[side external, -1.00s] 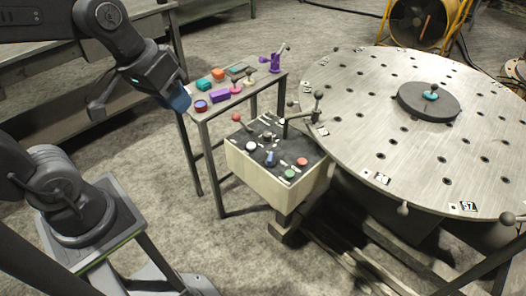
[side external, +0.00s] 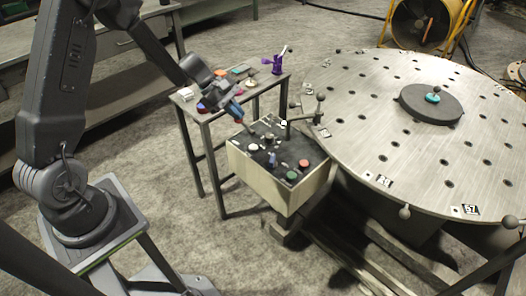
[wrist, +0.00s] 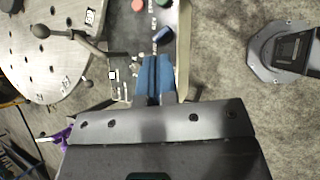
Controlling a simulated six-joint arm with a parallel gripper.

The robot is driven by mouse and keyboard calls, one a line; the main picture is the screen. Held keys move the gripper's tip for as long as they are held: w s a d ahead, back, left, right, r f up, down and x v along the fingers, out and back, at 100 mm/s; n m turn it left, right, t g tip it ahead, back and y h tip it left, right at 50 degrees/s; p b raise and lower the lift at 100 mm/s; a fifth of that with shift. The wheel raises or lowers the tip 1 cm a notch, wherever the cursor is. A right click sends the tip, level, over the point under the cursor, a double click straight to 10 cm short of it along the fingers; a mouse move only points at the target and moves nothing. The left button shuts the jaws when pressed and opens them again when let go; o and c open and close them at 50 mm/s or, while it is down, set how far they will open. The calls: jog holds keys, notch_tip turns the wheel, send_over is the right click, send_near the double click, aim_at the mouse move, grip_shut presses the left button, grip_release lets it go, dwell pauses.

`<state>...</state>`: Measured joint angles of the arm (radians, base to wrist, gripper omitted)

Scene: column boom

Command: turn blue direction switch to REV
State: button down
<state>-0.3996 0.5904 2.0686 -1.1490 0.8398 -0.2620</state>
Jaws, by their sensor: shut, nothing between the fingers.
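The blue direction switch (side external: 272,159) stands on the dark top panel of the control box (side external: 262,180). In the wrist view the switch (wrist: 163,35) lies just beyond my fingertips, slightly right of them, with its handle slanted. White lettering is near it, too small to read surely. My gripper (side external: 240,119) is shut and empty, above the panel's far left corner, apart from the switch. Its blue fingers (wrist: 153,62) point toward the switch in the wrist view. My gripper hides part of the panel's far left side.
A red button (side external: 303,163) and a green button (side external: 291,176) sit right of the switch. A lever (side external: 304,116) rises behind the box, beside the large round table (side external: 360,140). A small side table (side external: 205,117) holds several coloured pieces. Bare floor lies left of the box.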

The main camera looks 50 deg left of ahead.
aim_at(272, 161)
jog(key=a+f+n+t, duration=0.1)
jog(key=a+f+n, duration=0.5)
jog(key=f, duration=0.6)
jog(key=shift+w+t, duration=0.3)
jog(key=shift+w, duration=0.1)
jog(key=shift+d, duration=0.1)
jog(key=x, duration=1)
jog(key=shift+f, duration=0.1)
jog(key=shift+w+d, duration=0.75)
jog(key=shift+d, duration=0.2)
jog(key=shift+w+d, duration=0.4)
jog(key=shift+d, duration=0.15)
jog(key=shift+w+a+m+g+h, duration=0.1)
jog(key=shift+w+m+g+h, duration=0.25)
jog(key=shift+m+g, duration=0.4)
